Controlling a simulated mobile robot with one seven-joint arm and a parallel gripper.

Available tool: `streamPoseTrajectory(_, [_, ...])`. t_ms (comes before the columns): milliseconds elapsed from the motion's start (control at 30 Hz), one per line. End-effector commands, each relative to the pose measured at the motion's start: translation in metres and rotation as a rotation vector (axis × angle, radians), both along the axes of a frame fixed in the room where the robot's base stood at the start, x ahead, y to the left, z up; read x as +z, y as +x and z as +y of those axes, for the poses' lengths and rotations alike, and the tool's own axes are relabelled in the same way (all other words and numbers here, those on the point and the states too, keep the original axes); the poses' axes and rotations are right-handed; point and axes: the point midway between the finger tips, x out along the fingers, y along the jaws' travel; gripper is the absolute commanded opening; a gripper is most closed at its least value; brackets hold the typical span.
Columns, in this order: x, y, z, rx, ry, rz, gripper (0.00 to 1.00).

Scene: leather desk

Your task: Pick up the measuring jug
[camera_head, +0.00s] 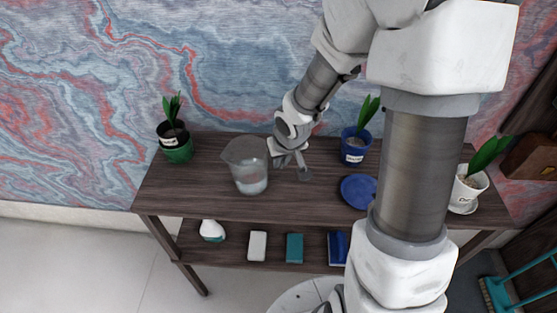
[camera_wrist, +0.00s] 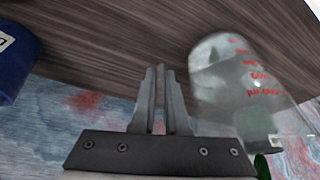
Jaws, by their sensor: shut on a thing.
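The measuring jug (camera_head: 248,168) is clear, with pale contents low inside. It stands upright on the dark wooden table, left of my gripper (camera_head: 302,163). In the wrist view the jug (camera_wrist: 238,85) shows red markings, to the right of my gripper (camera_wrist: 160,70). I see a gap between the jug's body and my fingers. The fingers are nearly together on something thin that I cannot make out clearly. A small greyish rounded shape (camera_head: 305,175) shows at the fingertips.
A green-potted plant (camera_head: 176,150) stands left of the jug. A blue pot (camera_head: 354,147) and a blue plate (camera_head: 357,191) are to the right of my gripper. A white-potted plant (camera_head: 467,188) is at the far right. The lower shelf (camera_head: 274,238) holds several small items.

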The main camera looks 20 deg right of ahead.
Motion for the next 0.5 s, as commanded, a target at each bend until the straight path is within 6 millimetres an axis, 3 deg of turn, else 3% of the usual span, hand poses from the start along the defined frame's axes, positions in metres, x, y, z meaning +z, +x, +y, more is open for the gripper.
streamPoseTrajectory(333, [0.041,0.002,0.000,-0.003,0.002,-0.008,0.00])
streamPoseTrajectory(500, [0.049,-0.009,-0.015,-0.005,0.002,-0.006,0.00])
